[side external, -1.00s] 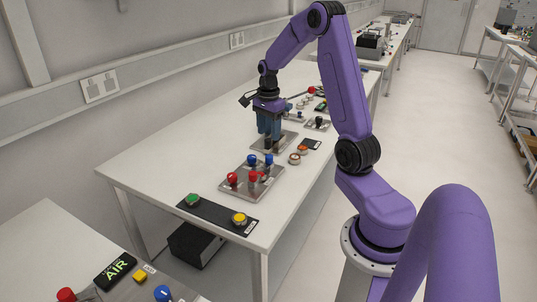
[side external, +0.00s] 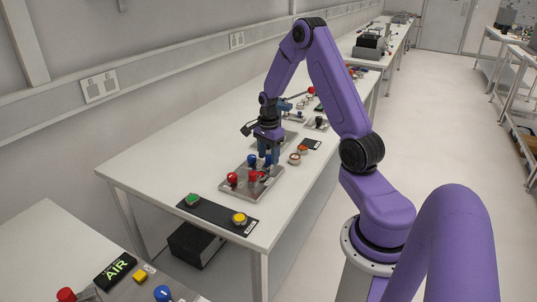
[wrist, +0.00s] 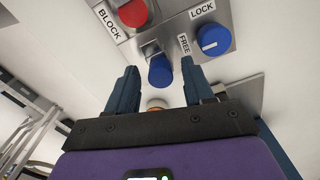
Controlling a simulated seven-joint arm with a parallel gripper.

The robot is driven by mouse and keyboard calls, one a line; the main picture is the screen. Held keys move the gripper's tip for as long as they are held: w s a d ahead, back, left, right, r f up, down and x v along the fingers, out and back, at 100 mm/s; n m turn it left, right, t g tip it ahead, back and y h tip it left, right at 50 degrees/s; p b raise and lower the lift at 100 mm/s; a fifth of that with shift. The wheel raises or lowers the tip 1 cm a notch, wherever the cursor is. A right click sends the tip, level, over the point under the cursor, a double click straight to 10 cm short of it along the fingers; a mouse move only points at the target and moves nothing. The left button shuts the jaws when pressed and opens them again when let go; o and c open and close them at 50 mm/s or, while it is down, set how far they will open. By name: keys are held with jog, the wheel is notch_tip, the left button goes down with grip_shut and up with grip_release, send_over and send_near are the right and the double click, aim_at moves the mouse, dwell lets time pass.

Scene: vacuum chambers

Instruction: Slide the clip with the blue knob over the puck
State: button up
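My gripper (wrist: 160,67) is open, with its two dark blue fingers on either side of a blue knob (wrist: 160,74) beside the FREE label. It is not clamped on the knob. A small metal piece (wrist: 151,48) shows at the knob's base; the rest is hidden. A second blue knob (wrist: 216,40) with a white line is near the LOCK label; it also shows in the side view (side external: 252,160). In the side view my gripper (side external: 268,160) points down over the right part of the metal plate (side external: 240,187). I cannot clearly make out the puck.
Two red knobs stand on the plate, one at left (side external: 232,179) and one nearer the gripper (side external: 254,177). A black strip with a green button (side external: 192,200) and a yellow button (side external: 239,218) lies in front. Small round pieces (side external: 294,159) sit to the right. The table's left part is clear.

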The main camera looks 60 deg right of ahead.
aim_at(265, 167)
grip_shut()
jog(key=shift+a, duration=1.4)
jog(key=shift+o, duration=0.9)
grip_release()
jog(key=shift+r, duration=0.55)
notch_tip(265, 167, up, 16)
jog(key=shift+r, duration=0.25)
